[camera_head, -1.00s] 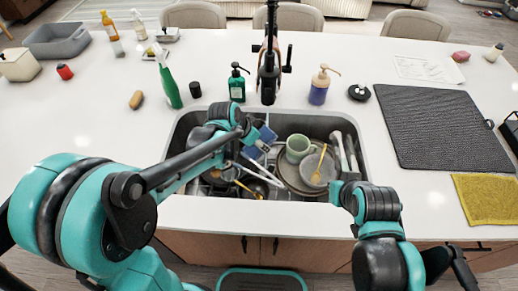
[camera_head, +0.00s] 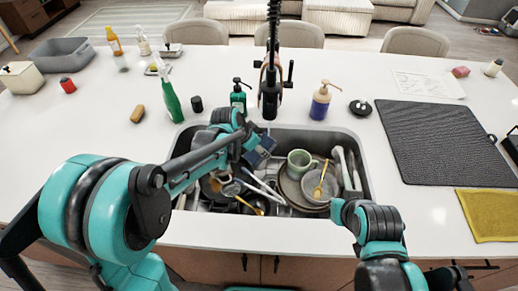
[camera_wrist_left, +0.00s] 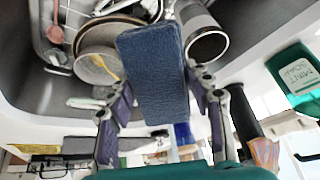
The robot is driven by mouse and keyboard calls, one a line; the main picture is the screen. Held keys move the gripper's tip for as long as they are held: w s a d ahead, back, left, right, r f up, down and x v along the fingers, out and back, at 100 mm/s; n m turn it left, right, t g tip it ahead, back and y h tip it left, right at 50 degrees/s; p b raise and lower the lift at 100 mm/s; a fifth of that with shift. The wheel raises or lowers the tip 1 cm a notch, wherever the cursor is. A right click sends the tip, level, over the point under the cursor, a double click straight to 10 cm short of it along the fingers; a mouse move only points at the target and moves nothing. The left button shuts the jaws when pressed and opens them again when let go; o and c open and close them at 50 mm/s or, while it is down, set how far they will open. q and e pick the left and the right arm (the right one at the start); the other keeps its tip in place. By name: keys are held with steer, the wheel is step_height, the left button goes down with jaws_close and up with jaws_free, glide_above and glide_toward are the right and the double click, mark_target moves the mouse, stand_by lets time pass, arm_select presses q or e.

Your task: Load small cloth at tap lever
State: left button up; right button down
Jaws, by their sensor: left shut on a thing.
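The small cloth (camera_wrist_left: 153,72) is a dark blue rectangle between the fingers of my left gripper (camera_wrist_left: 165,108) in the left wrist view. In the head view the cloth (camera_head: 262,148) shows at the end of my left gripper (camera_head: 244,146), over the left part of the sink. The tap (camera_head: 270,85) is black and stands behind the sink, with its small lever (camera_head: 290,70) on the right side. The cloth is below and apart from the lever. My right gripper (camera_head: 340,210) is at the sink's front right edge; its fingers are too unclear to read.
A green soap bottle (camera_head: 238,97) and a purple soap bottle (camera_head: 320,102) flank the tap. A dark drying mat (camera_head: 445,145) lies at right.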

arm_select(q)
steer(key=s+d, duration=0.1)
steer(key=s, duration=0.7)
steer(key=shift+p, duration=0.4)
stand_by(1.2)
steer(key=s+r+p, duration=0.4)
steer(key=s, duration=0.1)
steer(key=shift+d, duration=0.35)
stand_by(0.5)
